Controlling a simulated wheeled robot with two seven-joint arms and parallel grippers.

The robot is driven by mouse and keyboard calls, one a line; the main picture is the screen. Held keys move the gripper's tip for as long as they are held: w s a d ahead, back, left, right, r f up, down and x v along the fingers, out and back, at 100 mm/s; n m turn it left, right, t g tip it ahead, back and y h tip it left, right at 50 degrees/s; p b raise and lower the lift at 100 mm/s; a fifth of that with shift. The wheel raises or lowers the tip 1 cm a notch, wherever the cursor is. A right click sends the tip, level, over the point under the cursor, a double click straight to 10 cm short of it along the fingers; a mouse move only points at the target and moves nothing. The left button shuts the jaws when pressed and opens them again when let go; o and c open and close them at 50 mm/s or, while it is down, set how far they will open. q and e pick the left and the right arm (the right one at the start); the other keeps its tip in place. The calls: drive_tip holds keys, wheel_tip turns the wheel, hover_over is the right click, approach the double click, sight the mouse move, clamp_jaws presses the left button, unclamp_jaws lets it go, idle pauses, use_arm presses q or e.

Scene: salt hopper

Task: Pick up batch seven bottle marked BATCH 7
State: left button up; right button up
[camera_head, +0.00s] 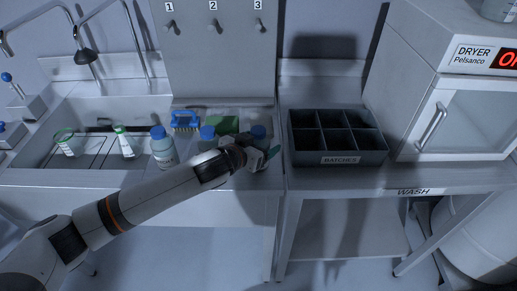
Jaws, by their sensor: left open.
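One bottle (163,147) at the left shows a pale body with a label too small to read. A second blue cap (207,133) shows behind my left arm. My right gripper is not in view.
A black divided BATCHES crate (354,159) stands on the counter right of my gripper. A blue brush (185,119) and green sponge (226,124) lie behind the bottles. The sink (62,99) is at left, the dryer (452,110) at right.

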use_arm(q)
drive_tip(key=c, duration=1.2)
drive_tip(key=shift+r, duration=0.1)
drive_tip(key=shift+c, duration=0.2)
drive_tip(key=shift+r, duration=0.1)
